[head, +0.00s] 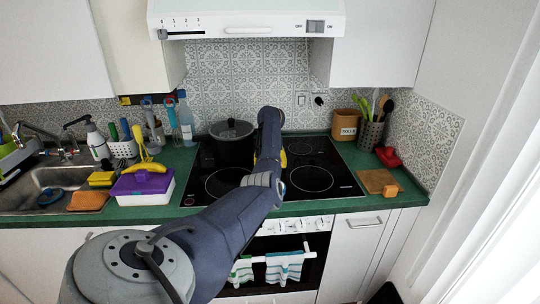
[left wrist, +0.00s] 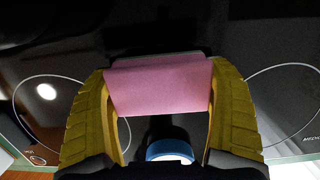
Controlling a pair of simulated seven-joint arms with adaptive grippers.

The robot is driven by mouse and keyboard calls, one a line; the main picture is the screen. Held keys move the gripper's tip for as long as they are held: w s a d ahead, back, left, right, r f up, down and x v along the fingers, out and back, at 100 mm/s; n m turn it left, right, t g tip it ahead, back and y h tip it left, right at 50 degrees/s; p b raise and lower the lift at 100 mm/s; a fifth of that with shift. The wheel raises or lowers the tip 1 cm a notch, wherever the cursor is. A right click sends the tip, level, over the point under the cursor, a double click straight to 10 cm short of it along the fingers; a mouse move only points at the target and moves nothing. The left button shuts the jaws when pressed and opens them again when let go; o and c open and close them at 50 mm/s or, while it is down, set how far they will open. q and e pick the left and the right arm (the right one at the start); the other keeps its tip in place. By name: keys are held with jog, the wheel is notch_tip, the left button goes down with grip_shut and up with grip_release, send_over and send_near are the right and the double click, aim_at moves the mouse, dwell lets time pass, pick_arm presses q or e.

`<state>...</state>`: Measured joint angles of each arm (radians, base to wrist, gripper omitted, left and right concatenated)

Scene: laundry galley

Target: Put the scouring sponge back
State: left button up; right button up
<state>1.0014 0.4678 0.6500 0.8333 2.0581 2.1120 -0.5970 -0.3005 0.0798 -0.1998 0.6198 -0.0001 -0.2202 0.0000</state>
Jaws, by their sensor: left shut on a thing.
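In the left wrist view, my left gripper (left wrist: 160,78) has its two yellow fingers shut on a pink block (left wrist: 158,90) with a thin pale layer along its far edge. It looks like the scouring sponge. The block is held above the black cooktop. In the head view, my left arm reaches over the cooktop, and only a bit of yellow finger (head: 283,158) shows beside the arm. The held block is hidden there behind the arm. My right gripper is not in view.
A dark pot (head: 231,145) with a lid stands close left of my arm on the cooktop (head: 325,160). A purple-lidded box (head: 143,182), a yellow block (head: 101,179) and the sink (head: 50,180) are at the left. A utensil holder (head: 370,134) and a wooden board (head: 377,182) are at the right.

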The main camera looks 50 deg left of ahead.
pick_arm(q)
jog(key=shift+f, duration=0.1)
jog(key=o, duration=1.3)
jog(key=r, duration=0.4)
jog(key=d+r, duration=0.1)
jog(key=r, duration=0.3)
jog(key=s+r, duration=0.1)
jog(key=r, duration=0.3)
jog(key=shift+d, duration=0.25)
jog(key=shift+s+d, duration=0.1)
jog(key=s+d, duration=1)
jog(key=d, duration=0.1)
jog(key=shift+s+d, duration=0.2)
jog(key=shift+d, duration=0.2)
